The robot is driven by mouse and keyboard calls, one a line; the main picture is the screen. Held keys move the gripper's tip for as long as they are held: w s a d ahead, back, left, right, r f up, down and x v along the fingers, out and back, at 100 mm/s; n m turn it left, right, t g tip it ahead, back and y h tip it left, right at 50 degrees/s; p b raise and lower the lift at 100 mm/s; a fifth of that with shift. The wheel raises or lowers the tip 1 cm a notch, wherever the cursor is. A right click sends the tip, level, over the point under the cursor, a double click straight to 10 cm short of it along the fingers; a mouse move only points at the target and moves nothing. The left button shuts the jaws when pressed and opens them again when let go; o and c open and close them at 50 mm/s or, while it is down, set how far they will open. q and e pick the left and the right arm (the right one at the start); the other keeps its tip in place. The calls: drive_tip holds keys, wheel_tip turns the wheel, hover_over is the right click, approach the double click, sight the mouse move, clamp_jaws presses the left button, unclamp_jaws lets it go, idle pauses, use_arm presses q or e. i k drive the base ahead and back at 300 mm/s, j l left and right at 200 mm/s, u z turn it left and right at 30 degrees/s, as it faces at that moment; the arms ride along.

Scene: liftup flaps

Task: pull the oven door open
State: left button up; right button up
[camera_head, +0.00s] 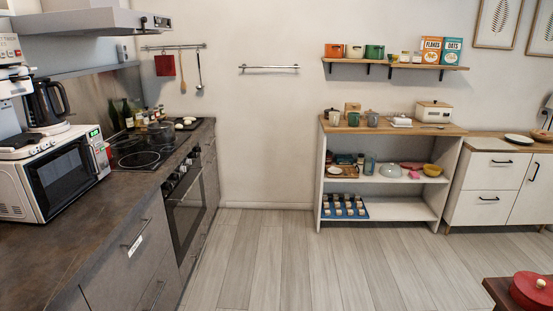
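The oven (187,203) is built into the counter on the left, below the cooktop (140,152). Its dark glass door faces right and is seen at a steep angle. The door looks shut, with a bar handle (184,190) near its top edge. A row of knobs (181,171) sits above the handle. Neither of my grippers shows in the head view.
Drawers with bar handles (139,236) lie nearer along the same counter. A white microwave (62,174) stands on the worktop. The wooden floor (270,265) right of the oven is clear. An open shelf unit (393,212) stands against the back wall.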

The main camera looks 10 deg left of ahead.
sight(184, 217)
drive_tip(key=i+l+u, duration=0.1)
drive_tip(key=i+u, duration=0.25)
drive_tip(key=i, duration=0.15)
drive_tip(key=i+l+u, duration=0.25)
drive_tip(key=i+u, duration=0.15)
drive_tip(key=i+l+u, duration=0.75)
drive_tip(key=i, duration=0.55)
drive_tip(key=i+l+u, duration=0.35)
drive_tip(key=i+l, duration=0.5)
